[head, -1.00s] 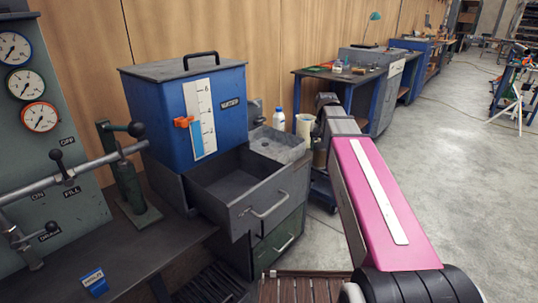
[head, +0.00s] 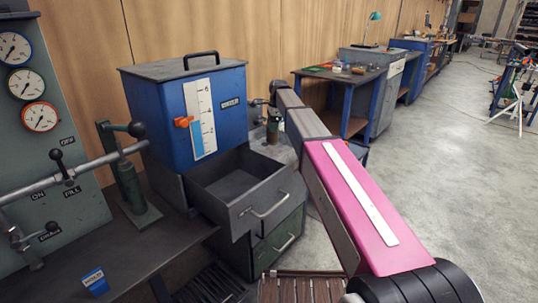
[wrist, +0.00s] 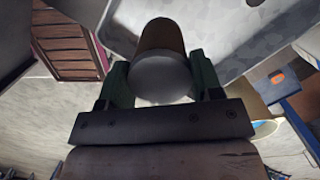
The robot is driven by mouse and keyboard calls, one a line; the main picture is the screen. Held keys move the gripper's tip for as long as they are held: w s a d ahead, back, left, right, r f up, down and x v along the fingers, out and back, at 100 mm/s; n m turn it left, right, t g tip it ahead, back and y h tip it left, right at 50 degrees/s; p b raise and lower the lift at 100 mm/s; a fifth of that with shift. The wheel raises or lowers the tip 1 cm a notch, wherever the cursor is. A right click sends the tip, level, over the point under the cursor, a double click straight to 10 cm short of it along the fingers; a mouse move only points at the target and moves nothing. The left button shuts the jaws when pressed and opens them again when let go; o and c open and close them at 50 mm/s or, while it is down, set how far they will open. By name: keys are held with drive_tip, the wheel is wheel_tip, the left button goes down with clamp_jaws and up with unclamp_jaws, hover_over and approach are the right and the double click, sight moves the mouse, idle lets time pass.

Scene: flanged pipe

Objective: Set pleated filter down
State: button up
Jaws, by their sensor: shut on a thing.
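My gripper (head: 273,124) is over the speckled grey top of the cabinet, behind the open drawer (head: 225,205) and right of the blue tank (head: 175,115). In the wrist view its two green fingers (wrist: 160,82) are shut on a brownish cylinder with a pale grey round end, taken as the pleated filter (wrist: 160,52). The grey end faces the camera. In the head view my arm and fingers mostly hide the filter. Whether its far end touches the cabinet top cannot be told.
The open drawer juts out in front of the cabinet and looks empty. A gauge panel (head: 55,130) and a green press-like stand (head: 130,185) are at the left. A blue label block (head: 95,281) lies on the bench. A workbench (head: 340,75) stands behind my arm.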

sight(270, 143)
drive_tip(key=shift+w+a+f, duration=0.1)
drive_tip(key=shift+w+a, duration=0.25)
drive_tip(key=shift+a, duration=0.2)
drive_tip(key=shift+f+m, duration=0.3)
wheel_tip(270, 143, down, 9)
drive_tip(key=shift+f, duration=0.1)
drive_tip(key=shift+f, duration=0.15)
drive_tip(key=o, duration=1)
drive_tip(key=r, duration=0.4)
drive_tip(key=d+r, duration=0.1)
drive_tip(key=r, duration=0.7)
drive_tip(key=shift+w+d+r, duration=0.1)
drive_tip(key=shift+d, duration=0.25)
